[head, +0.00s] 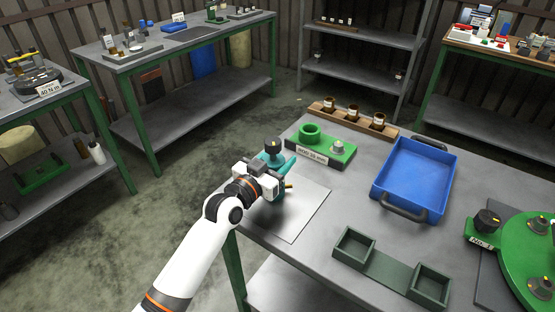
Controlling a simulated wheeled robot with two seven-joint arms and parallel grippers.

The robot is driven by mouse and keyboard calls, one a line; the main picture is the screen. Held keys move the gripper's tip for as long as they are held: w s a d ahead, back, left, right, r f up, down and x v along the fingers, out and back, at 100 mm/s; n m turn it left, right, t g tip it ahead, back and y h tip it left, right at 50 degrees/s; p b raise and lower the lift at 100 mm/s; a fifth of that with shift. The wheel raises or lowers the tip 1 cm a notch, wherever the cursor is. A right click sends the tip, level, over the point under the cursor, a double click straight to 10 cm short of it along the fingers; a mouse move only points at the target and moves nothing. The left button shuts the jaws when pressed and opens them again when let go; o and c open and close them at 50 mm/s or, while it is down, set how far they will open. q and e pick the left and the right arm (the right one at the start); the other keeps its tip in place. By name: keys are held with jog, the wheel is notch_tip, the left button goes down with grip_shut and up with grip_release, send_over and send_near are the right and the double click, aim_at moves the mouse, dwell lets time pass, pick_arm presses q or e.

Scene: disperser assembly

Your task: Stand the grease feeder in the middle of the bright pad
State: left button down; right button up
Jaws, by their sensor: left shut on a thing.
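The grease feeder (284,164) is teal with a dark knob on top and a small brass-coloured tip at its right side. My left gripper (266,177) is shut on the feeder, and its white body hides much of the feeder's middle. The feeder looks about upright. The bright pad (298,214) is a light grey square on the near-left part of the table. The feeder shows over the pad's left part, off its middle. I cannot tell whether its base touches the pad. My right gripper is out of view.
Behind the pad stands a green fixture (336,147) with a ring, and behind it a wooden rack (351,119) of brown jars. A blue tray (415,178) lies to the right. A dark green two-compartment holder (391,271) and a round green device (526,262) stand nearer right.

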pick_arm(q)
jog(key=shift+r, duration=0.2)
jog(key=c, duration=1)
grip_release()
jog(key=shift+f, duration=0.25)
jog(key=o, duration=0.4)
jog(key=shift+r, duration=0.1)
jog(key=v, duration=1.2)
jog(key=shift+b, duration=0.3)
